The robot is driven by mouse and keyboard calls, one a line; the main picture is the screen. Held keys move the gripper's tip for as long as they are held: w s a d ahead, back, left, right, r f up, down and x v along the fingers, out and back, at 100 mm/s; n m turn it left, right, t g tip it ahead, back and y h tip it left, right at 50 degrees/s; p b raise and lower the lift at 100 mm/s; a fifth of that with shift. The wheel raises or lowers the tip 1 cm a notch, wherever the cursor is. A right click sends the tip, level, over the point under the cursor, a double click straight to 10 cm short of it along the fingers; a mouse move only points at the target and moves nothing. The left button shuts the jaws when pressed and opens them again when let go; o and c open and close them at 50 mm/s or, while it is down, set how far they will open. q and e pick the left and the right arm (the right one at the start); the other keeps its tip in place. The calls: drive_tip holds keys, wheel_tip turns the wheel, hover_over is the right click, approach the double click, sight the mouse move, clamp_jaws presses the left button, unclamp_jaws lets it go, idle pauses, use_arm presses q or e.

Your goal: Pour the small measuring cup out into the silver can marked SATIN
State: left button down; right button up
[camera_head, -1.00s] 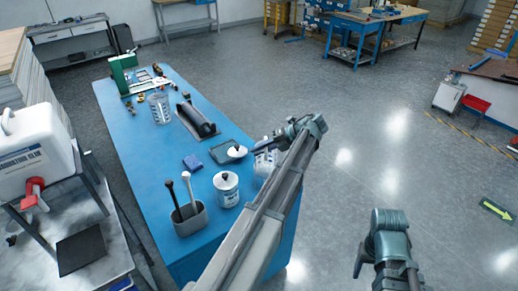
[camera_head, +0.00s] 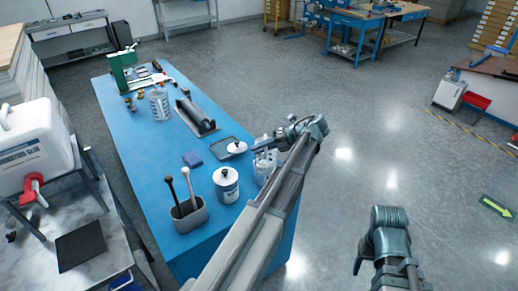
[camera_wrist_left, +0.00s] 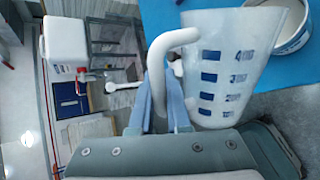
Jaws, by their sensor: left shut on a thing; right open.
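My left gripper (camera_head: 272,143) is shut on the handle of a translucent measuring cup (camera_head: 264,165) and holds it by the right edge of the blue bench. In the left wrist view the fingers (camera_wrist_left: 164,85) grip the white handle, and the cup (camera_wrist_left: 222,65) shows blue graduation marks. What is inside is unclear. A silver can (camera_head: 226,188) with a white top and a dark spot stands left of the cup. A can rim (camera_wrist_left: 283,30) shows behind the cup in the wrist view. Its label is not readable. My right gripper (camera_head: 366,254) is open and empty, off the bench.
A grey holder (camera_head: 188,218) with two upright tools stands at the bench's front. Another graduated cup (camera_head: 160,106) and a roller (camera_head: 195,116) are farther back.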

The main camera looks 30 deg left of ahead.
sight(259, 166)
use_arm(q)
drive_tip(key=shift+s+d+f+n+t+y+b, duration=0.2)
drive_tip(key=shift+s+f+n+b, duration=0.15)
drive_tip(key=shift+b, duration=0.25)
drive_tip(key=shift+s+d+f+n+t+y+b, duration=0.15)
drive_tip(key=shift+s+f+t+y+b, duration=0.1)
drive_tip(key=shift+f+b, duration=0.3)
drive_tip(key=shift+s+d+f+n+t+y+b, duration=0.2)
drive_tip(key=shift+s+f+b, duration=0.15)
drive_tip(key=shift+b, duration=0.25)
drive_tip(key=shift+s+d+f+n+t+y+b, duration=0.35)
drive_tip(key=shift+s+f+n+t+y+b, duration=0.25)
drive_tip(key=shift+b, duration=0.65)
drive_tip(key=shift+w+r+n, duration=0.1)
drive_tip(key=shift+r+n, duration=0.05)
drive_tip(key=shift+n, duration=0.15)
drive_tip(key=shift+d+r+n+t+y+b, duration=0.1)
drive_tip(key=shift+n+t+y+b, duration=0.3)
drive_tip(key=shift+b, duration=0.25)
drive_tip(key=shift+s+d+r+n+y+b, duration=0.1)
drive_tip(key=shift+s+r+n+y+b, duration=0.1)
drive_tip(key=shift+r+n+y+b, duration=0.35)
drive_tip(key=shift+f, duration=0.15)
